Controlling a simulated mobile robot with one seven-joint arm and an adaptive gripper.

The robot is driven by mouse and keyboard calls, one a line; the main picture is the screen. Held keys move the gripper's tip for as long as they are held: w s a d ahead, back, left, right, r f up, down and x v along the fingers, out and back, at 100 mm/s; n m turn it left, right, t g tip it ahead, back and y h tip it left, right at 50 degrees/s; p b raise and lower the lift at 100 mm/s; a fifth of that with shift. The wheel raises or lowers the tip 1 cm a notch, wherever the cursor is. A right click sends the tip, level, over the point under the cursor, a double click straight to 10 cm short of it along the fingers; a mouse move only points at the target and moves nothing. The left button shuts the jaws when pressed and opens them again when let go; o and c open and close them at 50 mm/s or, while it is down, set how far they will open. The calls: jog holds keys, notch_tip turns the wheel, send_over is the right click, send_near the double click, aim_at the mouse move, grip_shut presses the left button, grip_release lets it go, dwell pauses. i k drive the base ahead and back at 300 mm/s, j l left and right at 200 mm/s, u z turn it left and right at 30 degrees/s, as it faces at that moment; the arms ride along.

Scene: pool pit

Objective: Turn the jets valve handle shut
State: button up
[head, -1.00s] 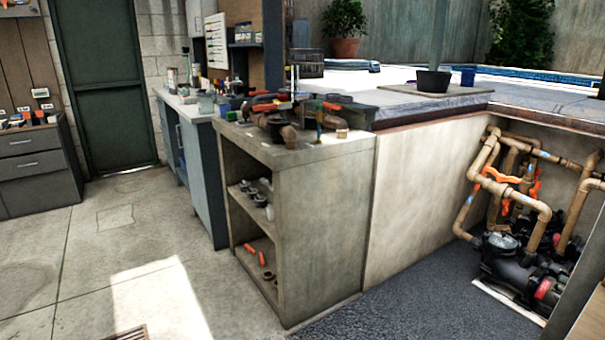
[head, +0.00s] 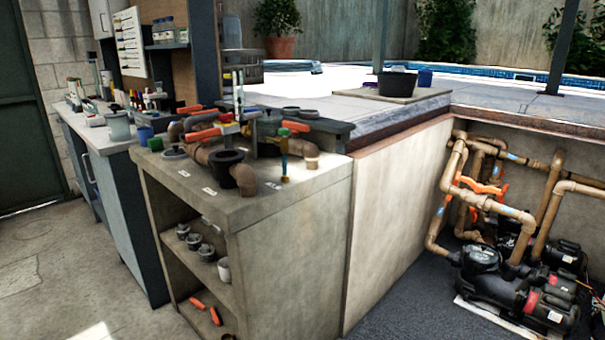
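Orange valve handles show in two places, and I cannot tell which is the jets valve handle. On the concrete bench top (head: 250,203), an orange handle (head: 204,135) sits on brown piping, with another orange handle (head: 295,126) to its right. In the pit at right, an orange handle (head: 482,187) sits among the brown pipes (head: 457,160). Small white labels (head: 209,191) lie along the bench edge, too small to read. My gripper is not in view.
Black pumps (head: 510,285) stand on the pit floor. A low concrete wall (head: 398,215) joins the bench to the pit. Bench shelves hold grey fittings and loose orange handles (head: 214,315). A grey cabinet (head: 118,215) stands left. Concrete floor (head: 45,260) is clear at far left.

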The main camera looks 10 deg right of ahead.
aim_at(479, 188)
jog(key=i+l+z, duration=0.1)
jog(key=i+z, duration=0.9)
jog(key=z, duration=0.15)
jog(key=i+l+z, duration=0.1)
jog(key=i+z, duration=0.2)
jog(key=i, duration=0.35)
jog(key=i+z, duration=0.3)
jog(key=i, duration=0.4)
jog(key=i+l+u, duration=0.15)
jog(key=i+u, duration=0.2)
jog(key=i, duration=0.15)
jog(key=i+l+u, duration=0.3)
jog(key=i, duration=0.15)
jog(key=i+l+u, duration=0.35)
jog(key=i+j, duration=0.05)
jog(key=i, duration=0.05)
